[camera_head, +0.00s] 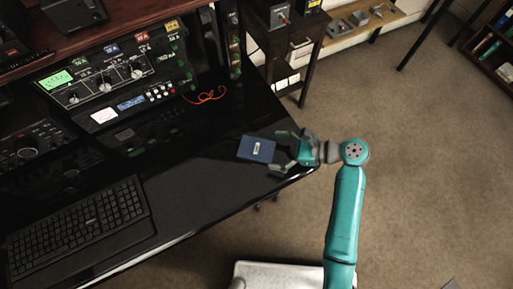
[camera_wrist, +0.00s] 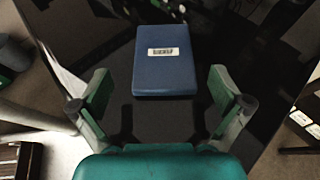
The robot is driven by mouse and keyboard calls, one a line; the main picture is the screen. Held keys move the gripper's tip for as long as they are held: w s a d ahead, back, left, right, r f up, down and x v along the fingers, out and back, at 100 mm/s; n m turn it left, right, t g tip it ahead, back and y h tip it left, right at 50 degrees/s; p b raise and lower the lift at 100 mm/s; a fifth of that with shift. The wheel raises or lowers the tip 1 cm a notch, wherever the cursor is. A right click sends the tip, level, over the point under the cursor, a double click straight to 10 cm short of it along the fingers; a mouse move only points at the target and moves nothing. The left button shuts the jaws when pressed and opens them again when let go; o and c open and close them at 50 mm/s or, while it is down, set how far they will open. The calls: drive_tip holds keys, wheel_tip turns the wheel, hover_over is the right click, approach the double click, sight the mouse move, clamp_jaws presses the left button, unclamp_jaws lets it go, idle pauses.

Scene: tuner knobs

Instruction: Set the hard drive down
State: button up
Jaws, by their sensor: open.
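The hard drive (camera_head: 257,149) is a small blue box with a white label. It lies flat on the black desk (camera_head: 200,187), near the desk's right end. In the wrist view the hard drive (camera_wrist: 165,65) is just beyond the fingertips, centred between them and not touched by either. My gripper (camera_head: 281,152) is open and empty, at the right edge of the desk, with its fingers pointing left toward the drive. In the wrist view my gripper (camera_wrist: 161,90) has its two green finger pads spread wide.
A black keyboard (camera_head: 80,230) lies at the front left of the desk. A tuner panel with knobs (camera_head: 115,80) stands at the back, with a red cable (camera_head: 207,96) by it. The desk surface left of the drive is clear. A dark side table (camera_head: 290,50) stands behind.

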sight(258, 148)
drive_tip(key=x, duration=0.4)
drive_tip(key=shift+w+f, duration=0.15)
drive_tip(key=shift+f, duration=0.1)
drive_tip(key=shift+w+a+f, duration=0.15)
drive_tip(key=shift+w+a, duration=0.05)
drive_tip(key=shift+a, duration=0.2)
